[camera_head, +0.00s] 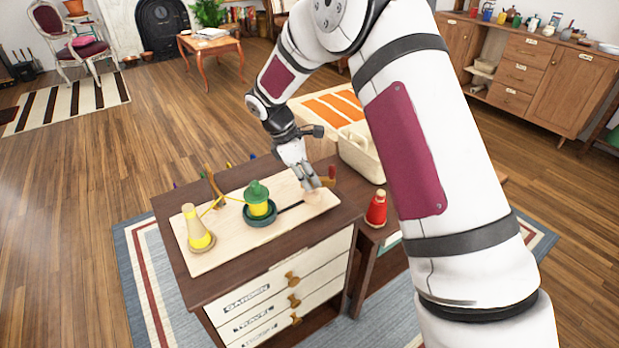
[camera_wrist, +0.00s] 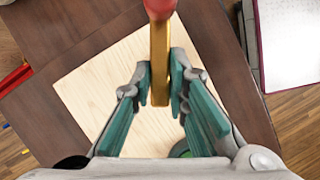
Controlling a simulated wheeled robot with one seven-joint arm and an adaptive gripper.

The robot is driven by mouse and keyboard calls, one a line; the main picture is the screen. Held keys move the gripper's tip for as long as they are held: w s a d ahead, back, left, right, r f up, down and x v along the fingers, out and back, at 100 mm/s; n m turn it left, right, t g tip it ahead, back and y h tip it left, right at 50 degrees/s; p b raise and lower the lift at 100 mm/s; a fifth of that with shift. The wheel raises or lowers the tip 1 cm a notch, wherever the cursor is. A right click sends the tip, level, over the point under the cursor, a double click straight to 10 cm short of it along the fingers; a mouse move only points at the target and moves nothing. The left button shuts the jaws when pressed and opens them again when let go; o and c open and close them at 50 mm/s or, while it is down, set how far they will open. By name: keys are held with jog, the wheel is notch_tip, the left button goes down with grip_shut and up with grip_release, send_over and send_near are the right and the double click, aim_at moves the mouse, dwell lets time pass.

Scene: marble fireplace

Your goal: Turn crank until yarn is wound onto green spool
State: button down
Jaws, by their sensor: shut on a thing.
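A pale wooden board (camera_head: 285,224) lies on the dark cabinet top. On it, the green spool (camera_head: 257,189) stands on a dark green round base, with yellow yarn around its middle. A yellow yarn cone (camera_head: 194,229) stands at the board's left end. A strand runs from it by a wooden guide (camera_head: 212,186) toward the spool. The crank's red knob (camera_head: 331,172) shows beside my gripper (camera_head: 320,186) at the board's right end. In the wrist view, my gripper (camera_wrist: 160,88) is shut on the crank's brass-coloured arm (camera_wrist: 160,55), just below the knob. The fingers partly hide the crank in the head view.
A red bottle-like item (camera_head: 376,208) stands on a lower surface right of the cabinet. A cream basket (camera_head: 362,156) sits behind it. Drawers with wooden knobs (camera_head: 293,280) face the front.

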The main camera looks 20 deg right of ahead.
jog(key=m+g, duration=0.1)
jog(key=m, duration=0.2)
jog(key=shift+w+m+y, duration=0.15)
jog(key=shift+m+y, duration=0.15)
jog(key=shift+m, duration=0.1)
jog(key=m+g+b, duration=0.1)
jog(key=m, duration=0.2)
jog(key=shift+d+y, duration=0.1)
jog(key=shift+y, duration=0.3)
jog(key=m+g+y, duration=0.1)
jog(key=m, duration=0.3)
jog(key=shift+w+d, duration=0.1)
jog(key=shift+m+y, duration=0.8)
jog(key=shift+m, duration=1.1)
jog(key=c, duration=1.6)
grip_release()
jog(key=shift+o, duration=0.2)
